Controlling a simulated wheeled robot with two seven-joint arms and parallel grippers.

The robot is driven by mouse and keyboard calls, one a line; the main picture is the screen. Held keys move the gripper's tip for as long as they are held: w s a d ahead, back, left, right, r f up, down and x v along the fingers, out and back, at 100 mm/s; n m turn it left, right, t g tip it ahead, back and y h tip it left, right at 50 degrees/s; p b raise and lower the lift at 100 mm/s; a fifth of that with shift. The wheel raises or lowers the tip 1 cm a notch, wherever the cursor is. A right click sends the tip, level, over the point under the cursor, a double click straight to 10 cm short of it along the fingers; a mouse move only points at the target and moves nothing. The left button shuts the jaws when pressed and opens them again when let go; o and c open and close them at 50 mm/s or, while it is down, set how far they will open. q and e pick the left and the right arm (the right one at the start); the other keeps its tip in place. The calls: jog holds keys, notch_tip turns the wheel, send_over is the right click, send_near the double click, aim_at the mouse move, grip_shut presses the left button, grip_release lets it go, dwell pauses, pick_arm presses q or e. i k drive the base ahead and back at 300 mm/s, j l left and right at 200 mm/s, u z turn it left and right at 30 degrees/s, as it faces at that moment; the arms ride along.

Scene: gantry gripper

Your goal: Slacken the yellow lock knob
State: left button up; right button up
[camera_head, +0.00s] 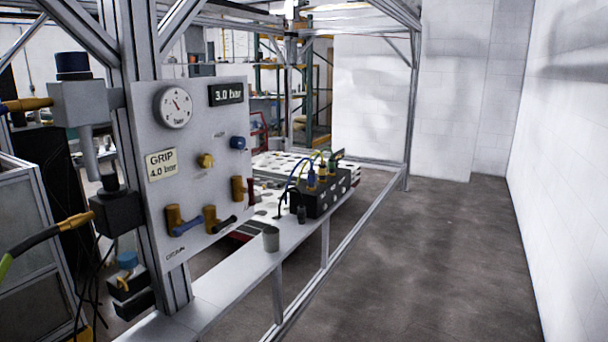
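The yellow lock knob (206,160) sits on the grey upright panel (195,125), left of and a little below a blue knob (238,142). How far it is turned cannot be told at this size. Above it are a round dial gauge (173,107) and a display (227,94) that reads 3.0 bar. A label (161,164) to its left reads GRIP 4.0 bar. Neither of my grippers shows in the head view.
Brass valves with blue (185,225), black (222,223) and red (250,189) levers line the lower panel. A grey cup (271,239) and a black manifold (322,196) stand on the narrow ledge (225,275). The floor (430,260) at right is clear.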

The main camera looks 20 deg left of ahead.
aim_at(206, 161)
jog(key=u, duration=1.25)
